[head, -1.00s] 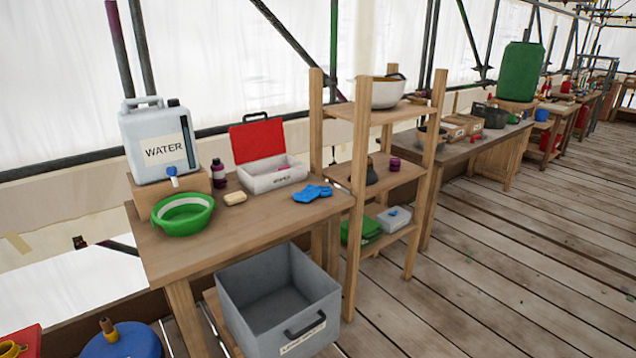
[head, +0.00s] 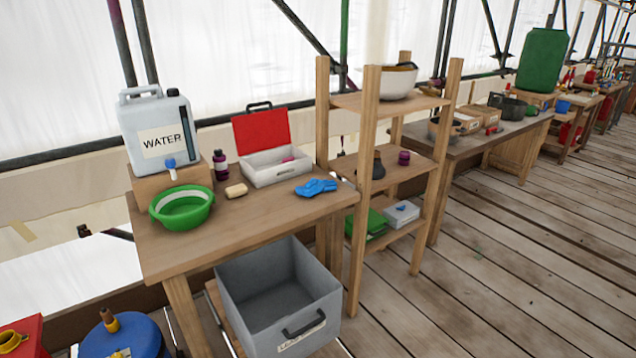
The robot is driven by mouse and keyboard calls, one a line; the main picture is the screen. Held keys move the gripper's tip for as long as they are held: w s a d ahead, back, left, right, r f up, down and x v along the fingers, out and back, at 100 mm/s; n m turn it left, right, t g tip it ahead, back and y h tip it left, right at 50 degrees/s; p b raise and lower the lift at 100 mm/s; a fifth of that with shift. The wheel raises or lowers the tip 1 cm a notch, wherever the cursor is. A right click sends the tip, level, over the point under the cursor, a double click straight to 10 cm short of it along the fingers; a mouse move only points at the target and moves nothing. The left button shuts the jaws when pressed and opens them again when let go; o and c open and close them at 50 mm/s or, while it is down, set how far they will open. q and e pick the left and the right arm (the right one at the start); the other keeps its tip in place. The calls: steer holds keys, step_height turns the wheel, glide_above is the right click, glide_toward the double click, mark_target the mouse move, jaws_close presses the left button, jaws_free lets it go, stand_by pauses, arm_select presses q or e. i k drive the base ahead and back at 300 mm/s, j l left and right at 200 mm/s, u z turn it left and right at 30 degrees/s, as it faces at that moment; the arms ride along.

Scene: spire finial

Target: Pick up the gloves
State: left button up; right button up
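The blue gloves (head: 316,187) lie in a small heap near the right end of the wooden table (head: 230,233). They are in front of and to the right of the white box with the open red lid (head: 277,174). Nothing is touching them from above. Neither of my grippers shows in the head view.
A water container (head: 160,135), green basin (head: 182,207), soap bar (head: 236,190) and dark bottle (head: 220,165) share the table. A grey bin (head: 280,300) stands below its front. A wooden shelf (head: 370,190) stands at its right. The plank floor at right is clear.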

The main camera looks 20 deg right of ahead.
mark_target(315, 186)
steer(key=i+l+u, duration=0.1)
steer(key=i+l, duration=0.15)
steer(key=l, duration=0.15)
steer(key=i+l, duration=0.25)
steer(key=l, duration=0.15)
steer(key=i+l+u, duration=0.15)
steer(key=l, duration=0.25)
steer(key=i+l, duration=0.3)
steer(key=i+l+u, duration=0.15)
steer(key=l, duration=0.4)
steer(key=i+l+u, duration=0.1)
steer(key=i+l, duration=0.15)
steer(key=l, duration=0.2)
steer(key=i+l, duration=0.15)
steer(key=l, duration=0.3)
steer(key=i+l+u, duration=0.15)
steer(key=l, duration=0.35)
steer(key=i, duration=0.05)
